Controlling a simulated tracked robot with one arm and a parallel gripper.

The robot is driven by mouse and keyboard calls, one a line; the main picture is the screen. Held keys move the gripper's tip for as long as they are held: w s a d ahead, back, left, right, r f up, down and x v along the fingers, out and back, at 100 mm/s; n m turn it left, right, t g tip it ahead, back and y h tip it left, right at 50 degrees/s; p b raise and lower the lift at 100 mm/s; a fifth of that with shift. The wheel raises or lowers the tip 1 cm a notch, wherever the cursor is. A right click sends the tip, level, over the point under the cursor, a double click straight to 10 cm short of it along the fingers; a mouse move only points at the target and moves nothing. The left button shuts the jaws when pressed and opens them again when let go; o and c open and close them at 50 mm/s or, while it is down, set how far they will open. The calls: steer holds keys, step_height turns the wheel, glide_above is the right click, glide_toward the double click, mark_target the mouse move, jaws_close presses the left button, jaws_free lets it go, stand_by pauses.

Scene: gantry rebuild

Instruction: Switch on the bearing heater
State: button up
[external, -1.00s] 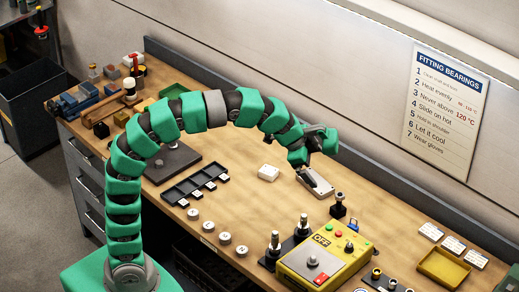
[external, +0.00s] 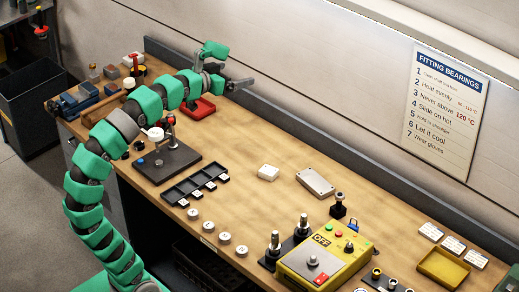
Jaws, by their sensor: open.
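The bearing heater appears to be the yellow box (external: 309,264) at the front right of the bench.
A grey metal plate (external: 316,182) and a white block (external: 268,173) lie mid-bench. A black base (external: 168,162) with posts, a black slotted tray (external: 190,185) and a red tray (external: 198,111) are on the left. A yellow tray (external: 443,268) is at the right. Mid-bench is largely clear.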

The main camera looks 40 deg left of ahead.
jaws_close()
steer(key=w+d+f+m+g+h, duration=0.1)
steer(key=w+d+f+m+g, duration=0.35)
steer(key=d+f, duration=0.55)
steer(key=w+d+f+m+g+h, duration=0.1)
steer(key=w+d+f+m+g, duration=0.3)
steer(key=d+f, duration=0.6)
steer(key=s+d+f+m+g+y, duration=0.1)
steer(key=s+d+f+m, duration=0.3)
steer(key=d+f, duration=0.4)
steer(key=s+d+f+m+g+y+p, duration=0.1)
steer(key=s+d+f+m+g, duration=0.3)
steer(key=s+d+f, duration=0.3)
steer(key=d+m, duration=0.1)
steer(key=d, duration=0.3)
steer(key=shift+d+f, duration=0.4)
steer(key=shift+s+m, duration=0.1)
steer(key=shift+m, duration=0.15)
